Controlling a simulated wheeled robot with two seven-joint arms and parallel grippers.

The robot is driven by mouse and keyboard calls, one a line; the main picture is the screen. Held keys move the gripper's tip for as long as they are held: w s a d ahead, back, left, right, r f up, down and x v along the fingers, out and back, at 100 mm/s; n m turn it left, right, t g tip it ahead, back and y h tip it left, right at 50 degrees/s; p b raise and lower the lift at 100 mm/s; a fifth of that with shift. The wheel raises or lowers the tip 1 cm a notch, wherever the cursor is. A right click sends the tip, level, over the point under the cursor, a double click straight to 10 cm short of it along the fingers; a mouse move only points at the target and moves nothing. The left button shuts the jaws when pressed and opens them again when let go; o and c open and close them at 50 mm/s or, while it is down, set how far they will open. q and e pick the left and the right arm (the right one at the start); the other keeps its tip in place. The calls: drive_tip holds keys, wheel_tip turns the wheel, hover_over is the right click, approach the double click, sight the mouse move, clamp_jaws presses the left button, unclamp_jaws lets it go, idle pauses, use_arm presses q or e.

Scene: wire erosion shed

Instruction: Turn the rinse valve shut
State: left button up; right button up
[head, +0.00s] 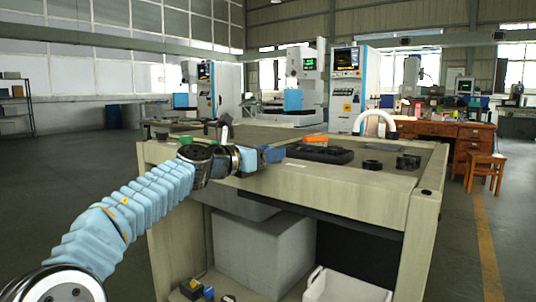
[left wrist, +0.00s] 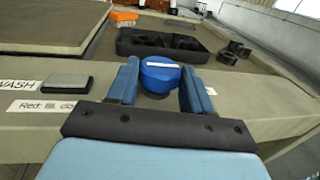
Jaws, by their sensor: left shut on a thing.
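The rinse valve appears to be the round blue knob (left wrist: 160,72) with a white line across its top, at the bench's front edge in the left wrist view. The line runs roughly left to right in that picture. My left gripper (left wrist: 160,84) has its two blue fingers on either side of the knob, shut on it. In the head view my left gripper (head: 268,156) reaches the bench's front edge, and I cannot make out the knob apart from the fingers there. My right gripper is not in view.
A label with "WASH" (left wrist: 20,86) and a grey block (left wrist: 65,80) lie left of the knob. A black tray (head: 320,153) and an orange object (head: 314,140) sit behind on the bench (head: 380,192). Dark round parts (head: 408,161) lie to the right.

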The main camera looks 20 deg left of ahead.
use_arm(q)
drive_tip(key=o, duration=1)
drive_tip(key=shift+o, duration=0.2)
drive_tip(key=shift+s+a, duration=0.25)
drive_tip(key=shift+s, duration=0.1)
drive_tip(key=b+v, duration=0.2)
drive_tip(key=v, duration=1.1)
